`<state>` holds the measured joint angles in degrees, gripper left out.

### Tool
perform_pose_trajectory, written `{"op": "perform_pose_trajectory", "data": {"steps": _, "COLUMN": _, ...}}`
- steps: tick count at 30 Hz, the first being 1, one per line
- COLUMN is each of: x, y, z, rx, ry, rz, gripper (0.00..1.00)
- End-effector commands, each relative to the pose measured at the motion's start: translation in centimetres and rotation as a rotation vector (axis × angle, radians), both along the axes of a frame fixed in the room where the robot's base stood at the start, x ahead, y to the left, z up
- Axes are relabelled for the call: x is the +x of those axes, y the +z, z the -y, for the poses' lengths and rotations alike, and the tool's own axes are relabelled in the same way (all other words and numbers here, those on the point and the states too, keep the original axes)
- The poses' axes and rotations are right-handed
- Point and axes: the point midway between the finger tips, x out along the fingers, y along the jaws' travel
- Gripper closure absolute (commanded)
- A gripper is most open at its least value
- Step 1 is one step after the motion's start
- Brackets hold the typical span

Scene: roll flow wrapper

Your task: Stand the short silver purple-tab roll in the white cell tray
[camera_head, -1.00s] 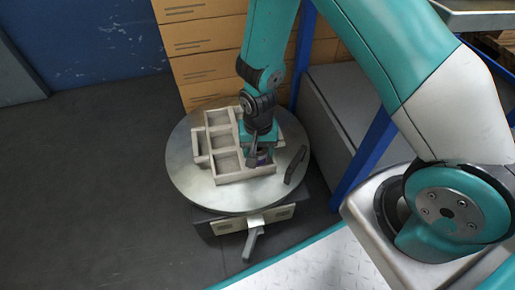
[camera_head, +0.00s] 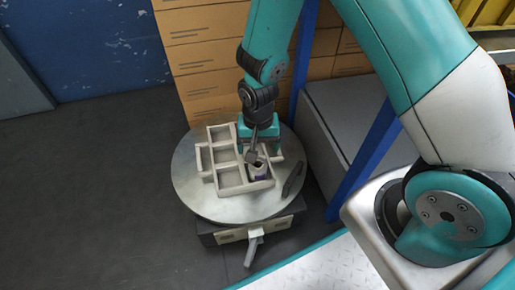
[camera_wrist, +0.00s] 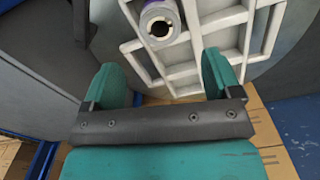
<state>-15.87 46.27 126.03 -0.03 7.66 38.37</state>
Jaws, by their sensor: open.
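The short silver roll (camera_head: 259,173) with purple on its side sits in the front right cell of the pale cell tray (camera_head: 231,192) and looks roughly upright. In the wrist view, the roll (camera_wrist: 160,27) shows its round end and hollow core at the top, with purple along its side, against the tray (camera_wrist: 222,20). Its lower end is hidden. My gripper (camera_head: 259,150) is open and empty, just behind and above the roll. In the wrist view, the fingers of my gripper (camera_wrist: 163,78) are wide apart, with the roll beyond them and clear of both.
The tray rests on a round grey turntable (camera_head: 200,198) with a dark handle-like bar (camera_head: 294,179) at its right. Stacked cardboard boxes (camera_head: 205,60) stand behind. A blue post (camera_head: 362,155) and a grey cabinet (camera_head: 335,115) are to the right. Floor at left is clear.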

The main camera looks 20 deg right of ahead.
Motion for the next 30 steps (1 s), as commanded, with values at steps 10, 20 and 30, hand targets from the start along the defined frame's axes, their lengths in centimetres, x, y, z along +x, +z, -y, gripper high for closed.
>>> {"op": "perform_pose_trajectory", "data": {"steps": 10, "x": -0.1, "y": 5.2, "z": -0.6, "rx": 0.026, "ry": 0.037, "rz": 0.008, "gripper": 0.16}}
{"op": "perform_pose_trajectory", "data": {"steps": 20, "x": -6.5, "y": 21.2, "z": -4.2, "rx": 0.238, "ry": 0.487, "rz": 0.078, "gripper": 0.16}}
{"op": "perform_pose_trajectory", "data": {"steps": 30, "x": -16.2, "y": 29.6, "z": -4.7, "rx": 0.327, "ry": 0.949, "rz": 0.174, "gripper": 0.16}}
